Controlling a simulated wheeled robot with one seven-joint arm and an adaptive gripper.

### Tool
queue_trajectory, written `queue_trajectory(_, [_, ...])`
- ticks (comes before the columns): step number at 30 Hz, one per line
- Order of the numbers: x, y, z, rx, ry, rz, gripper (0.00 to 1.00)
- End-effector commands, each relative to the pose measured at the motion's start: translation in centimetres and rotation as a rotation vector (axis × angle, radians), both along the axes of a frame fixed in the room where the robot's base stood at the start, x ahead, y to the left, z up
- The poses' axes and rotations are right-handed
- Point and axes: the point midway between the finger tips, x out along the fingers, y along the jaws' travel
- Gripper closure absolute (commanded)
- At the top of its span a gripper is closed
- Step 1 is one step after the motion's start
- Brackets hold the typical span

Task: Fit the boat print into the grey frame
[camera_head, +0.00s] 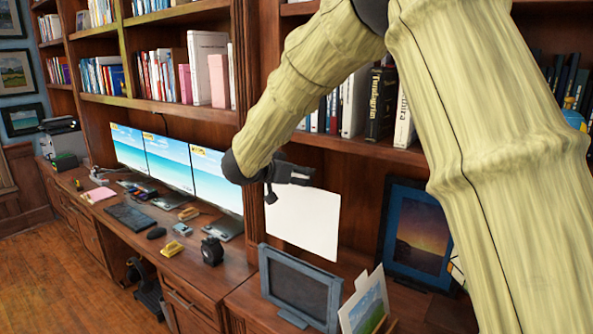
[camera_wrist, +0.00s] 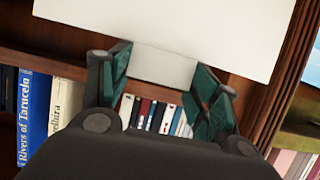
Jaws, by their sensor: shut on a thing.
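My gripper (camera_head: 290,176) is shut on a white sheet (camera_head: 303,224), gripping it at its top edge. The sheet hangs upright above the lower counter, in front of the bookcase. In the wrist view the green-padded fingers of my gripper (camera_wrist: 163,70) stand on either side of a narrow part of the sheet (camera_wrist: 180,28). Only a blank white side shows, so I cannot tell whether it bears the boat print. The grey frame (camera_head: 300,317) stands on the counter below the sheet, tilted back, with a plain dark inside. The sheet appears apart from the frame.
A landscape picture (camera_head: 368,312) stands just right of the grey frame. A dark blue frame with a sunset (camera_head: 420,245) leans behind it. Monitors (camera_head: 168,160), a keyboard (camera_head: 129,217) and a black clock-like object (camera_head: 212,251) occupy the desk on the left. Book-filled shelves rise behind.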

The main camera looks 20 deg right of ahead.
Motion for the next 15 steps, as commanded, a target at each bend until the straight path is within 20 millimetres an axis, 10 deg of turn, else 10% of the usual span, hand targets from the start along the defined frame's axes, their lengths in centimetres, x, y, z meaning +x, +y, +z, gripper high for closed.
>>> queue_trajectory(15, [0.1, 0.1, -3.7, 0.0, 0.0, 0.001, 0.66])
